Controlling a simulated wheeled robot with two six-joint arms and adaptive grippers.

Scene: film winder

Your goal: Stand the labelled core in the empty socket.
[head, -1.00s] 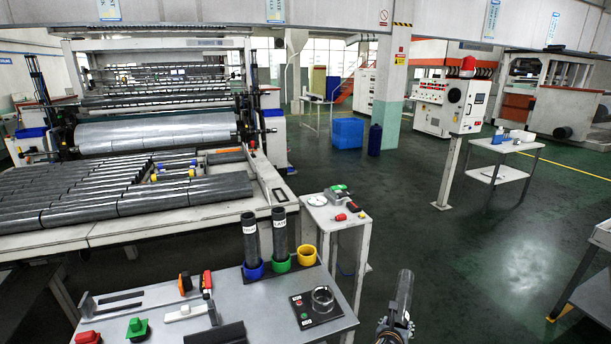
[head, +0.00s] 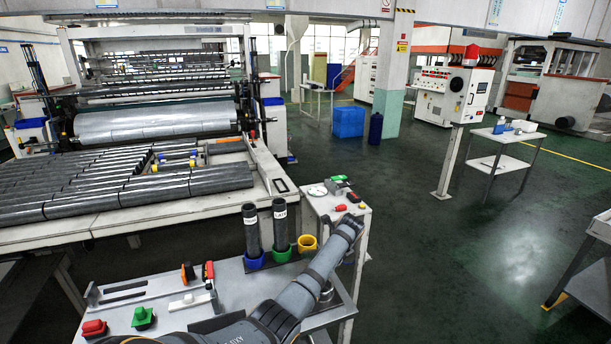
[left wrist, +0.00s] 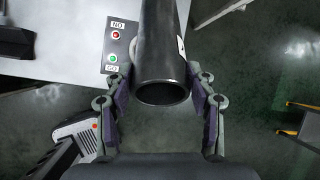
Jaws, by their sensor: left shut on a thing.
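A dark hollow core (left wrist: 163,45) with a white label at its edge is in my left gripper (left wrist: 160,85). The fingers close on both sides of it near its open end. In the head view my left arm crosses the table's front and hides the gripper and most or all of the core. The yellow socket (head: 307,243) is empty, at the right end of the row. A labelled core (head: 251,228) stands in the blue socket (head: 254,262), and another (head: 280,222) in the green socket (head: 281,256). My right gripper is not in view.
A red button block (head: 94,328) and a green one (head: 143,318) are at left.

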